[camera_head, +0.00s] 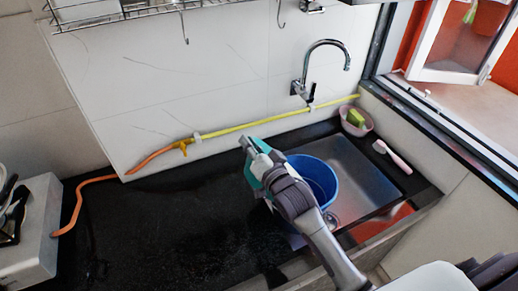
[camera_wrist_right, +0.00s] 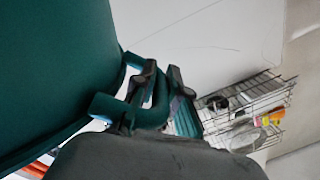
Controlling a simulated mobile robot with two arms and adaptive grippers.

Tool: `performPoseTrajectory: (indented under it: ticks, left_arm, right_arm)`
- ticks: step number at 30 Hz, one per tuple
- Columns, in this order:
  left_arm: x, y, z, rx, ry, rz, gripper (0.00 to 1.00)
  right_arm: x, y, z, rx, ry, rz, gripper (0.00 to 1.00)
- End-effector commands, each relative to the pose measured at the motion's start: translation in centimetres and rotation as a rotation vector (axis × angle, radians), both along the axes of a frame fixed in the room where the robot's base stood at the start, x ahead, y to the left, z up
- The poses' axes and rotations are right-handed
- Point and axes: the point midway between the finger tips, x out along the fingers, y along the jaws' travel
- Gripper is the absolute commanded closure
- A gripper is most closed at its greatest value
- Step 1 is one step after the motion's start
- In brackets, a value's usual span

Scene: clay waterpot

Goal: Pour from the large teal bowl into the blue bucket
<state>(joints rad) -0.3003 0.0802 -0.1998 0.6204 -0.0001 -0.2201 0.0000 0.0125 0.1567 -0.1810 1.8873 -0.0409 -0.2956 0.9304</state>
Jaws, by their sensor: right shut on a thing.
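The large teal bowl (camera_head: 276,157) shows as a small teal patch behind my right gripper (camera_head: 254,154) in the head view. In the right wrist view the bowl (camera_wrist_right: 55,70) fills the left side, and my right gripper (camera_wrist_right: 155,98) is shut on its teal handle. The blue bucket (camera_head: 322,181) is in the sink, and the bowl is at its left side. My right arm and gripper hide part of both, and I cannot see the bowl's contents. My left gripper is not in view.
The metal sink (camera_head: 365,170) has bare room right of the bucket, below a tap (camera_head: 330,45). A pink bowl (camera_head: 356,121) and a pink brush (camera_head: 392,157) lie at the back right. The black counter (camera_head: 165,225) is clear at left. A wire rack (camera_head: 120,14) hangs above.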

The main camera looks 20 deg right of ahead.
Motion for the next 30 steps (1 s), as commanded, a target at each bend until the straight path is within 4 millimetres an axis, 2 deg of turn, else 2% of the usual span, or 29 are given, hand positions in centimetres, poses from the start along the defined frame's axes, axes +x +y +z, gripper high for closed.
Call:
performPoseTrajectory:
  ticks: [12,30]
  left_arm:
    - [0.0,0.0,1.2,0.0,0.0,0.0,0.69]
    - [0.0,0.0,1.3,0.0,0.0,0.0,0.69]
  right_arm:
    - [0.3,-1.5,1.1,0.058,0.009,-0.001,1.0]
    - [0.3,-1.7,1.2,0.07,0.01,0.0,1.0]
